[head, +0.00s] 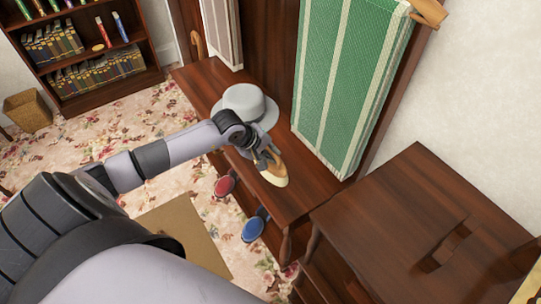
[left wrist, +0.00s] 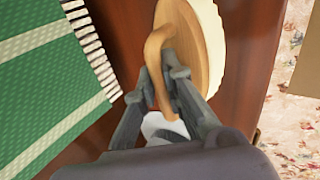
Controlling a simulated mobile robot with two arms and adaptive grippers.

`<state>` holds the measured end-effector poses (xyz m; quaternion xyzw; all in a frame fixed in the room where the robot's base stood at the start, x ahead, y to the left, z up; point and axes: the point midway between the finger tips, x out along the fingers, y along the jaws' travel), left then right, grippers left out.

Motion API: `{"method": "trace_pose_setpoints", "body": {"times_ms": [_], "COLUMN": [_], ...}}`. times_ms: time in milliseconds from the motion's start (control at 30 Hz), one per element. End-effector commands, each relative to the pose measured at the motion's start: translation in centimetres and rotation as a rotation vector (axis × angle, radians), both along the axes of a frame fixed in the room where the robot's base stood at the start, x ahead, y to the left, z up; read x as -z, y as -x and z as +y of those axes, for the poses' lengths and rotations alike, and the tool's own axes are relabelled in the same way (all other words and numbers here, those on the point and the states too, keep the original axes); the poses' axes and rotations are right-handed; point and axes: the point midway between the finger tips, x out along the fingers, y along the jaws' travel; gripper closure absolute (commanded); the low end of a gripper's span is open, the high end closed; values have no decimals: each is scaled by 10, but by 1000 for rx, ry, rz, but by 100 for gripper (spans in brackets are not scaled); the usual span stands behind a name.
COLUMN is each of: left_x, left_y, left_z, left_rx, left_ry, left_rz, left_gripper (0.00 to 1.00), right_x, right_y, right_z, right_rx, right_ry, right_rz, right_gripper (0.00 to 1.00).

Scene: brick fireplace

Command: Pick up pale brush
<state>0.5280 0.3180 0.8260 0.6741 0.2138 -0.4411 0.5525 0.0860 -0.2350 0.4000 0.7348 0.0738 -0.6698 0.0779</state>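The pale brush (head: 274,176) has a light wooden back, a curved wooden handle and cream bristles. In the head view it is at the front edge of the dark wooden bench (head: 300,201), beside the grey hat; whether it touches the bench I cannot tell. In the left wrist view the brush (left wrist: 202,45) fills the upper middle. My left gripper (head: 266,160) is at its handle, also in the left wrist view (left wrist: 167,80). Its fingers are drawn together with the handle between them. My right gripper is not in view.
A grey hat (head: 244,103) sits behind the gripper on the bench. Green striped fabric (head: 345,75) hangs close to the right. Red (head: 225,184) and blue (head: 254,228) objects are below the bench edge.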

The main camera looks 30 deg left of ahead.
Motion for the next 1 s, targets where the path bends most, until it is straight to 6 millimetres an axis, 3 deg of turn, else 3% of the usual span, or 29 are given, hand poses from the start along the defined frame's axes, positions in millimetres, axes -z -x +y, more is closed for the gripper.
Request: {"method": "trace_pose_setpoints", "body": {"times_ms": [100,1000], "left_x": [0,-5], "left_y": [0,-1], "left_z": [0,0], "left_rx": [0,0], "left_ry": [0,-1], "left_rz": [1,-2], "left_gripper": [100,100], "right_x": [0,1], "right_y": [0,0], "right_z": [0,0], "right_rx": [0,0], "right_ry": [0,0], "right_rz": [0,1], "right_gripper": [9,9]}}
